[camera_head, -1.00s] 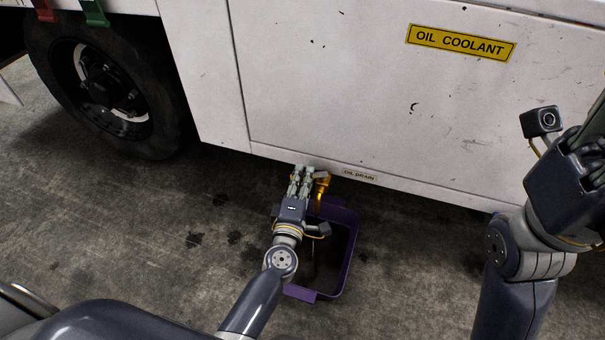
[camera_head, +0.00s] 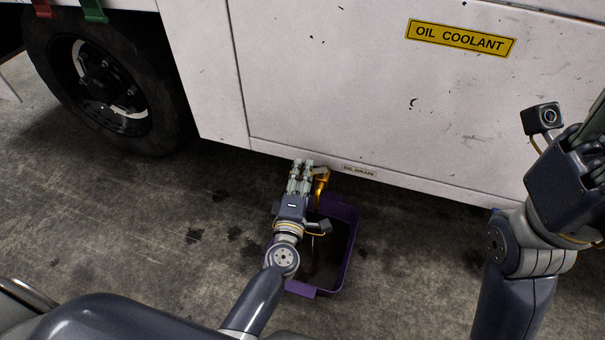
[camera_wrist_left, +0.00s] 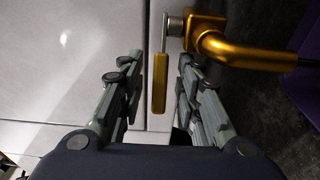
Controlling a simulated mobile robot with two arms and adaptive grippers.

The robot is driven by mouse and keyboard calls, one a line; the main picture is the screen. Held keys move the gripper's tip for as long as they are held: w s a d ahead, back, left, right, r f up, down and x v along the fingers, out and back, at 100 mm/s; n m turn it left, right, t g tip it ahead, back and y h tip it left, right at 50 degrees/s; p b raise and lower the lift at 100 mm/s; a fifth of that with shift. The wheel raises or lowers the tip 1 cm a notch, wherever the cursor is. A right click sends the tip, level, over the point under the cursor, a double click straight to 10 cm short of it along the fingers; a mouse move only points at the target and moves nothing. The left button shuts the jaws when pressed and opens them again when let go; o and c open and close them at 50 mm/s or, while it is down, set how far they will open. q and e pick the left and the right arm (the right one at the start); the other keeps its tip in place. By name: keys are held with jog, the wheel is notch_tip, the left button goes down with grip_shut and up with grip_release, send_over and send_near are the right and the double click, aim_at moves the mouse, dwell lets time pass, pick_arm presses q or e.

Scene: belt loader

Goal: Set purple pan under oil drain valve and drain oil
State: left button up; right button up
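The purple pan (camera_head: 347,262) stands on the floor under the vehicle's lower edge, below the golden drain valve (camera_head: 322,180). My left arm hides part of it. I cannot tell whether oil is in it. In the left wrist view the valve's golden pipe (camera_wrist_left: 240,50) bends to the right, and its yellow handle (camera_wrist_left: 160,85) hangs between my fingers. My left gripper (camera_head: 303,164) is open, with a finger on each side of the handle and visible gaps between. My right gripper (camera_head: 594,128) is partly cut off at the right edge, away from the valve.
The white vehicle panel (camera_head: 330,90) rises behind the valve, with an "OIL DRAIN" label (camera_head: 359,171) beside it and a yellow "OIL COOLANT" sign (camera_head: 461,38) above. A black wheel (camera_head: 108,85) stands at left. The stained concrete floor (camera_head: 130,225) is clear left of the pan.

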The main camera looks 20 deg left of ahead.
pick_arm(q)
jog(key=s+d, duration=0.1)
jog(key=s, duration=1)
jog(key=shift+s, duration=0.35)
jog(key=shift+d, duration=0.1)
